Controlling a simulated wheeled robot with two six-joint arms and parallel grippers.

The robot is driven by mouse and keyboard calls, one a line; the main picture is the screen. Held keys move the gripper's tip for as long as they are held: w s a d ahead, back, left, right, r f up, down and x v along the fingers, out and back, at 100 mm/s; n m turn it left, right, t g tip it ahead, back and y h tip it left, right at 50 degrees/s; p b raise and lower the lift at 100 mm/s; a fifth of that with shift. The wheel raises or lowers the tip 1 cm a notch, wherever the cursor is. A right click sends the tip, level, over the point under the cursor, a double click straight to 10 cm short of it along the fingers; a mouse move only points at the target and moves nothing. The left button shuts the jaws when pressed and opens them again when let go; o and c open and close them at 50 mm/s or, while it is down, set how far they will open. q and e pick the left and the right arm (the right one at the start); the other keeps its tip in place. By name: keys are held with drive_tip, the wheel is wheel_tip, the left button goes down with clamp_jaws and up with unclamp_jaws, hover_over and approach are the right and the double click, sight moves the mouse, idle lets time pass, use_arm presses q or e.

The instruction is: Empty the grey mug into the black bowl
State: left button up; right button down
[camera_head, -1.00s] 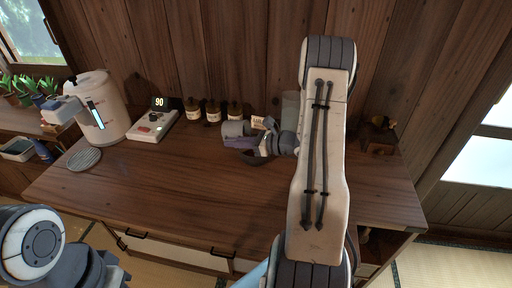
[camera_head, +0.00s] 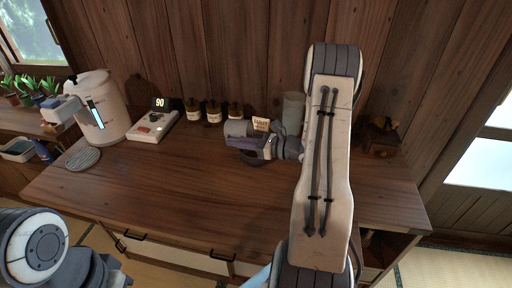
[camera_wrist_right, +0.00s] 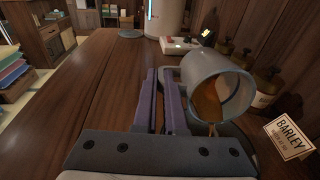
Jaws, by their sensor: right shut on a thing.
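The grey mug (camera_head: 236,128) is tipped on its side above the desk. In the right wrist view the mug (camera_wrist_right: 203,69) shows its open mouth, with brown contents inside and a thin brown stream at its lower lip. My right gripper (camera_head: 247,143) is shut at the mug's side; its purple fingers (camera_wrist_right: 165,88) show in the wrist view, and the gripped part, likely the handle, is hard to see. The black bowl (camera_head: 253,160) is below, mostly hidden by the gripper; a dark rim (camera_wrist_right: 240,133) shows under the mug. Only part of my left arm shows, lower left.
A "BARLEY" card (camera_wrist_right: 289,137) and several brown bottles (camera_head: 214,111) stand along the back wall. A scale-like device (camera_head: 153,127), a large urn (camera_head: 98,104) and a round grey coaster (camera_head: 84,158) are at left. A grey-green cylinder (camera_head: 292,112) stands by my right arm. The front desk is clear.

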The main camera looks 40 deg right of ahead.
drive_tip(key=shift+s+d+r+t+y+b, duration=0.15)
drive_tip(key=shift+t+y+b, duration=0.3)
drive_tip(key=shift+b, duration=0.35)
drive_tip(key=shift+s+d+r+t+y+b, duration=0.1)
drive_tip(key=shift+s+r+t+y+b, duration=0.1)
drive_tip(key=shift+r+t+y+b, duration=0.4)
idle(0.8)
